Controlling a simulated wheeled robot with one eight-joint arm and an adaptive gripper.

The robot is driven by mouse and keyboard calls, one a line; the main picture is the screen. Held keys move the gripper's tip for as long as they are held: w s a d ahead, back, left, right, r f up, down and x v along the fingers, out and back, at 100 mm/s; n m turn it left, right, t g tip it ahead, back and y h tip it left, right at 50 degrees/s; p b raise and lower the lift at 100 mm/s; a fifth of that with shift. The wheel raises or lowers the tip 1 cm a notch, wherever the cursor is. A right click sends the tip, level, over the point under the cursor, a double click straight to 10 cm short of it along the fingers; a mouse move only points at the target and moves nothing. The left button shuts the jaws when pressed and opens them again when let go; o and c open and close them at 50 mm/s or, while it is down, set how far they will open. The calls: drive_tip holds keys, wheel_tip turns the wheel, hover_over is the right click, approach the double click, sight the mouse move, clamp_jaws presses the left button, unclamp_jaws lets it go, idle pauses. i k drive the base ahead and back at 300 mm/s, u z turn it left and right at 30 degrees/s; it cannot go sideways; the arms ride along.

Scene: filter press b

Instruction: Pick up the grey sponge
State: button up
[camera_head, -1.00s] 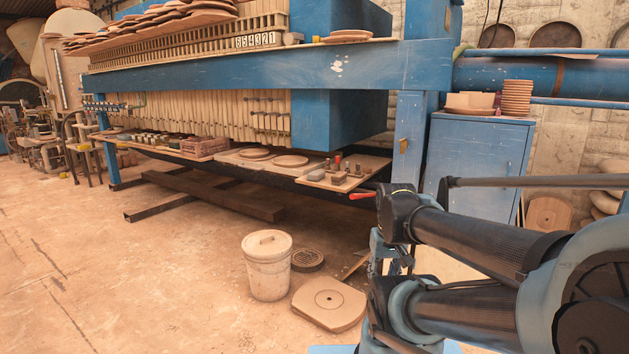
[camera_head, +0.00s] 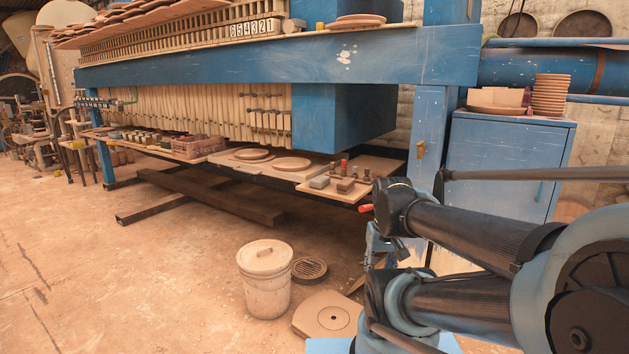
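A small light-grey block (camera_head: 319,182), which looks like the grey sponge, lies near the front edge of the low board (camera_head: 340,196) under the blue press. A darker grey-brown block (camera_head: 345,186) lies just to its right. My folded arm fills the lower right of the head view, and its near joint stands to the right of the board, apart from the grey block. I cannot make out my gripper's fingers; nothing held by it shows.
Small upright items with red and dark tops (camera_head: 343,166) stand behind the blocks. Round tan plates (camera_head: 291,164) lie to the left. A lidded white bucket (camera_head: 265,283), a round grate (camera_head: 309,269) and a tan plate (camera_head: 328,316) occupy the floor ahead. Floor at left is open.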

sight(318, 182)
drive_tip(key=z, duration=0.05)
drive_tip(key=i, duration=1)
